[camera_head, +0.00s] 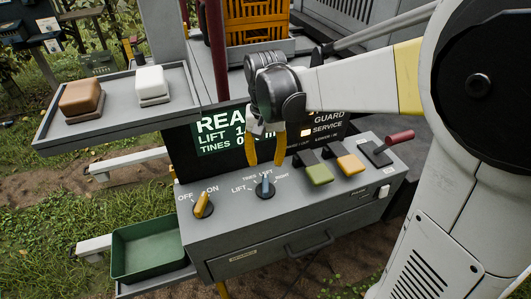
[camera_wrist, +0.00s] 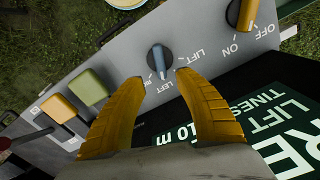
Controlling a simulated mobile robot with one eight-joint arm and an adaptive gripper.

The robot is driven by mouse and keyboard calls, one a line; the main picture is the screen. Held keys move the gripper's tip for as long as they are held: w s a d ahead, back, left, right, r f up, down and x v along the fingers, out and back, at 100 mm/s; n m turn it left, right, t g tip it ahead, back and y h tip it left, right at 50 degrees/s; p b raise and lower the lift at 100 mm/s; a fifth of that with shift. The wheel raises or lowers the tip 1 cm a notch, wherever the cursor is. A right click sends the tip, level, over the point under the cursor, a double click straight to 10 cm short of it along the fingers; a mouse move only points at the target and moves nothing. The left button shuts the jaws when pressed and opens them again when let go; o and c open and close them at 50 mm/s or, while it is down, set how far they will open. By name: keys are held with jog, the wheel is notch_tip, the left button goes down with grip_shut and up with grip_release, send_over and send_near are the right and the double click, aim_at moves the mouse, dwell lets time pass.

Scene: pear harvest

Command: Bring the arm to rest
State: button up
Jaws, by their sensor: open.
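My gripper (camera_head: 266,150) hangs above the control panel (camera_head: 225,240), just behind the blue-grey selector knob (camera_head: 265,186). Its two yellow fingers point down, apart and empty. In the wrist view the open fingertips (camera_wrist: 158,80) frame the space beside the selector knob (camera_wrist: 159,59), whose pointer is turned toward the fingers. I cannot tell for sure whether a fingertip touches the knob. My arm reaches in from the right and hides part of the dark screen (camera_head: 215,135).
An orange OFF/ON knob (camera_head: 203,204), a green lever (camera_head: 317,173), a yellow lever (camera_head: 349,163) and a red-handled lever (camera_head: 396,138) stand on the panel. A tray (camera_head: 115,95) holds a brown and a white block. A green bin (camera_head: 150,250) sits at lower left.

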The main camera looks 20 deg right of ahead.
jog(key=shift+r, duration=1.2)
